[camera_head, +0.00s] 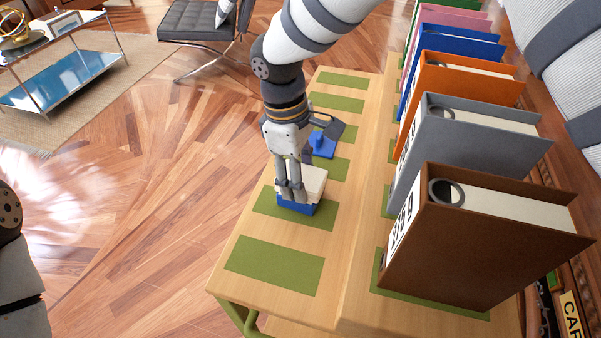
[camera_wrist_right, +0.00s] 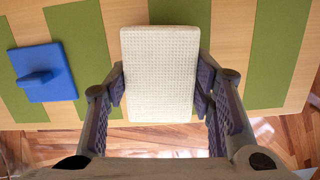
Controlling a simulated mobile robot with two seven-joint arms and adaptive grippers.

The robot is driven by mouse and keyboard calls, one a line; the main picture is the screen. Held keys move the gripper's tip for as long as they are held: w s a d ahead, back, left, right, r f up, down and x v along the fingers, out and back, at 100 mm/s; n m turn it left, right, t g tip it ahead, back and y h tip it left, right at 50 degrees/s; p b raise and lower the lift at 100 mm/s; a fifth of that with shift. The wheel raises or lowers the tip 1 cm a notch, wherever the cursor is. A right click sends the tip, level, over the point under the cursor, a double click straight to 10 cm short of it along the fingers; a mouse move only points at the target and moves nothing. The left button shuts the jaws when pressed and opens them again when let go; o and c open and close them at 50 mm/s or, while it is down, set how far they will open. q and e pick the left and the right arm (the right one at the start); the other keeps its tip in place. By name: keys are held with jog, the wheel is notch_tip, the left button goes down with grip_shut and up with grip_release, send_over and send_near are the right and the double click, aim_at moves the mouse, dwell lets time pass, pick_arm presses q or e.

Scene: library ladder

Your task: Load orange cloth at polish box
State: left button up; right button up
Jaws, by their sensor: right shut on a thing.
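My right gripper (camera_head: 291,196) points down and is shut on a cream block (camera_head: 315,179). A blue lower part (camera_head: 298,208) shows beneath the cream. In the right wrist view the cream block (camera_wrist_right: 160,75) has a textured top and sits between the two fingers. It is at a green strip on the wooden bench; I cannot tell whether it touches the bench. A blue piece with a raised grip (camera_head: 322,146) stands farther back; it also shows in the wrist view (camera_wrist_right: 43,74). I see no orange cloth, and I cannot identify a polish box. My left gripper is out of view.
The wooden bench (camera_head: 245,284) has several green strips, with a bare strip (camera_head: 275,265) at the near end. Large binders, brown (camera_head: 480,245), grey (camera_head: 455,140) and orange (camera_head: 450,85), stand in a row on its right. A chair (camera_head: 203,25) stands beyond.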

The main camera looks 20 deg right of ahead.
jog(key=shift+s, duration=0.1)
